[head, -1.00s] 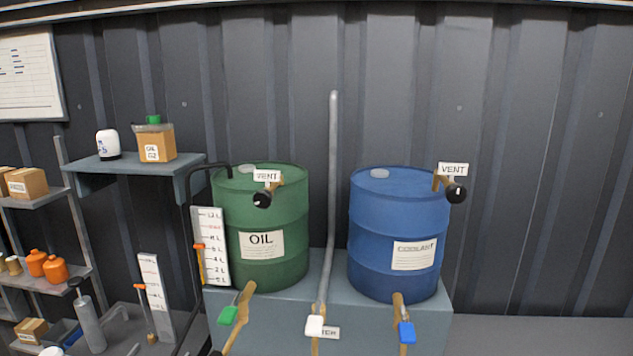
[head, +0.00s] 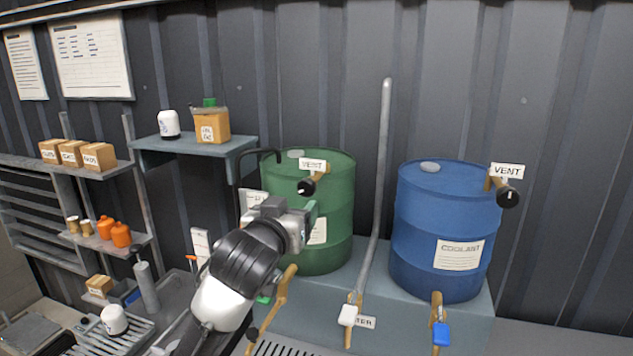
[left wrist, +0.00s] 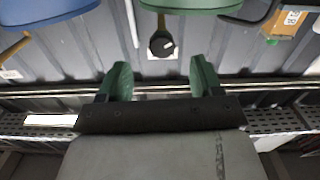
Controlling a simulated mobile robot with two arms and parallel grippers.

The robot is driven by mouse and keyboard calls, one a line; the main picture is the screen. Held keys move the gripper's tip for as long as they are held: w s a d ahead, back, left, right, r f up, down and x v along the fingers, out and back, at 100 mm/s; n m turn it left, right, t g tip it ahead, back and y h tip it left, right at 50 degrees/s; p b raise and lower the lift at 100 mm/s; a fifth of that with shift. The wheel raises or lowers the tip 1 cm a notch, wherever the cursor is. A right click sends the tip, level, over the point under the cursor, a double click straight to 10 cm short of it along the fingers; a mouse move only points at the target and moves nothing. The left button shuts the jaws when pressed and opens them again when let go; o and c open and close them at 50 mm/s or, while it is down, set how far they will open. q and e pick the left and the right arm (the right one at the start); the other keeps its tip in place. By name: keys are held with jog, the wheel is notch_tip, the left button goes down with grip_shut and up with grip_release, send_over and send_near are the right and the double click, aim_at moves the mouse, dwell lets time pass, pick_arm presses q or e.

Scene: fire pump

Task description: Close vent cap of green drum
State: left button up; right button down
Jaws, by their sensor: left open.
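The green drum (head: 335,240) stands on a grey-blue stand, with its OIL label partly hidden behind my left arm. Its vent cap (head: 305,188) is a black round knob with a white mark, on a brass pipe under a VENT sign (head: 312,165). My left gripper (head: 309,218) is in front of the drum, just below the cap in the head view. In the left wrist view the cap (left wrist: 161,44) shows beyond the gap between the open, empty fingers (left wrist: 161,80). The cap and fingers look apart. My right gripper is not in view.
A blue coolant drum (head: 445,215) with its own black vent cap (head: 508,197) stands to the right. A grey pipe (head: 379,170) rises between the drums. Brass taps with a white (head: 348,315) and a blue handle (head: 441,334) stick out in front. A wall shelf (head: 195,148) is at left.

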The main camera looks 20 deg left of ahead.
aim_at(305, 187)
pick_arm(q)
jog(key=w+p, duration=0.1)
jog(key=w, duration=0.2)
jog(key=w+r+p, duration=0.1)
jog(key=w+p, duration=0.1)
jog(key=w, duration=0.1)
jog(key=w+p, duration=0.1)
jog(key=w, duration=0.2)
jog(key=shift+w+r, duration=0.1)
jog(key=shift+r, duration=0.1)
jog(key=shift+w+f+p, duration=0.15)
jog(key=shift+w+p, duration=0.25)
jog(key=shift+w, duration=0.4)
jog(key=c, duration=0.9)
